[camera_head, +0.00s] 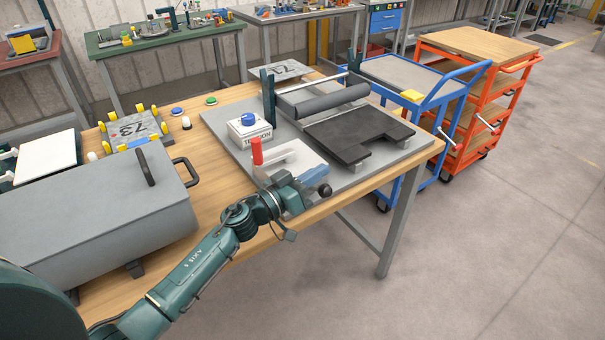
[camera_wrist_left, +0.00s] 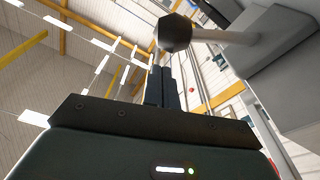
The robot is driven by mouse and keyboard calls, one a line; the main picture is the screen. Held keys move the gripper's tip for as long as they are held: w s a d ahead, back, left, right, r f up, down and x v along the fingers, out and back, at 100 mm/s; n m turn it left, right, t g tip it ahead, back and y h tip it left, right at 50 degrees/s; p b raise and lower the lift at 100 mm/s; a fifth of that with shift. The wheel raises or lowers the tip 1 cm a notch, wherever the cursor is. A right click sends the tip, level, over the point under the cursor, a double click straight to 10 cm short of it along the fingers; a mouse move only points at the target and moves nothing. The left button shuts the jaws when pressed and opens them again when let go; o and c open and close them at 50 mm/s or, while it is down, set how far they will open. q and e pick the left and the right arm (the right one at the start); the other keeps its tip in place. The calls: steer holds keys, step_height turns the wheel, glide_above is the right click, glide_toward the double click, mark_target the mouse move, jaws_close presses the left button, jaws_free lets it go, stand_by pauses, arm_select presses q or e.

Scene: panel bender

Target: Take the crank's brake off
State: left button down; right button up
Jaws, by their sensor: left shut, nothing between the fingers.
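The panel bender stands on a grey base plate (camera_head: 225,130), with a dark roller (camera_head: 330,102) and a black slotted plate (camera_head: 358,134). A red-handled lever (camera_head: 257,151) stands upright at its near side; I cannot tell whether this is the brake. A black ball knob (camera_head: 325,190) shows at the near edge beside my left gripper (camera_head: 303,190). In the left wrist view, the knob (camera_wrist_left: 173,33) sits on a pale rod just beyond the shut, empty fingers (camera_wrist_left: 161,72). Whether they touch is unclear. My wrist hides part of the mechanism. My right gripper is out of view.
A white box with a blue knob (camera_head: 248,120) sits behind the red lever. A large grey cover (camera_head: 100,205) with black handles fills the bench's left. A blue cart (camera_head: 400,75) and an orange cart (camera_head: 475,45) stand at the right. The floor (camera_head: 500,220) in front is clear.

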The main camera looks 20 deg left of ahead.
mark_target(318, 189)
arm_select(q)
steer(key=shift+s+d+f, duration=0.1)
steer(key=shift+s+f, duration=0.15)
steer(key=shift+f, duration=0.3)
steer(key=shift+s+f, duration=0.25)
steer(key=shift+f, duration=0.25)
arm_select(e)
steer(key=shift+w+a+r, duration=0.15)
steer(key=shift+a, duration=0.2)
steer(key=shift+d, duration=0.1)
